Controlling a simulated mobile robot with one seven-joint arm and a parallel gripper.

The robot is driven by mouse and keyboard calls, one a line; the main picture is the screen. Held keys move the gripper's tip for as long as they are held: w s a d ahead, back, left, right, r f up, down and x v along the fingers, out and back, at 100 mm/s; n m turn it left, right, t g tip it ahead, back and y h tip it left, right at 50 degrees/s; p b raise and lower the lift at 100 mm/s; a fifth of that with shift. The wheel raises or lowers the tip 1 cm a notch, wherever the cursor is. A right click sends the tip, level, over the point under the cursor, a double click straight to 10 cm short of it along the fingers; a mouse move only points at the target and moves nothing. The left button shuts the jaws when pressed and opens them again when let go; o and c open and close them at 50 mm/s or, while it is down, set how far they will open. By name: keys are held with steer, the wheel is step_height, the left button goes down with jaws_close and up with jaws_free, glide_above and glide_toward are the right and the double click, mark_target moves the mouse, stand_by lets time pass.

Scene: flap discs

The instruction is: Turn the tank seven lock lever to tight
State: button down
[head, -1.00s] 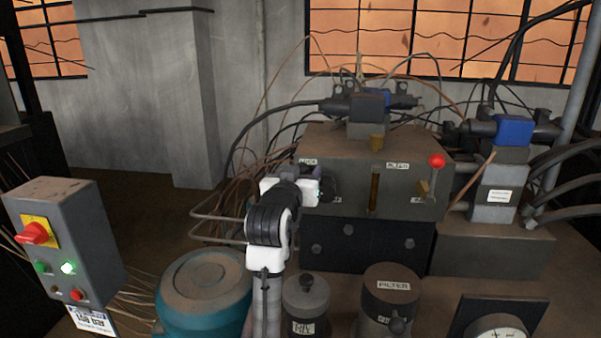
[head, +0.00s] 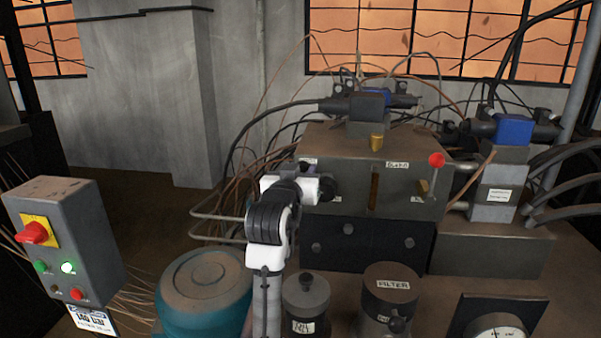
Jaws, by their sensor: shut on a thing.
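The dark metal tank block (head: 345,150) stands in the middle. Small labels sit along its front, too blurred to read surely. My gripper (head: 327,187) is at the left part of this front face, seen from behind, and its fingertips are mostly hidden by my white and black wrist. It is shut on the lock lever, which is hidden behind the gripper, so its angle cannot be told. A second lever with a red ball (head: 436,160) stands upright at the right of the front, apart from my gripper.
A grey switch box (head: 80,225) with a red knob is at the left. A teal drum (head: 205,290), a small capped canister (head: 306,300), a filter housing (head: 390,295) and a gauge (head: 497,325) stand in front. Cables and a blue valve (head: 514,129) crowd the right.

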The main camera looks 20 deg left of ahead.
steer(key=shift+f, duration=0.2)
steer(key=m, duration=0.1)
steer(key=d+r+m, duration=0.1)
steer(key=shift+w+m, duration=0.1)
steer(key=shift+m, duration=0.2)
steer(key=m, duration=0.1)
steer(key=d+r+m, duration=0.1)
steer(key=shift+w+m+g+p, duration=0.15)
steer(key=shift+m+g+p, duration=0.15)
steer(key=shift+p, duration=0.05)
steer(key=m, duration=0.1)
steer(key=d+m, duration=0.1)
steer(key=shift+w+d+r+m, duration=0.15)
steer(key=shift+r+m, duration=0.15)
steer(key=shift+w+d+r+m+g+y, duration=0.2)
steer(key=shift+d+m, duration=0.3)
steer(key=shift+m, duration=0.35)
steer(key=shift+w+d+m+g+y, duration=0.1)
steer(key=shift+d+m+g+y, duration=0.15)
steer(key=shift+d+m, duration=0.45)
steer(key=shift+a, duration=0.2)
steer(key=c, duration=1)
jaws_free()
steer(key=shift+r+m, duration=0.1)
steer(key=shift+m, duration=0.15)
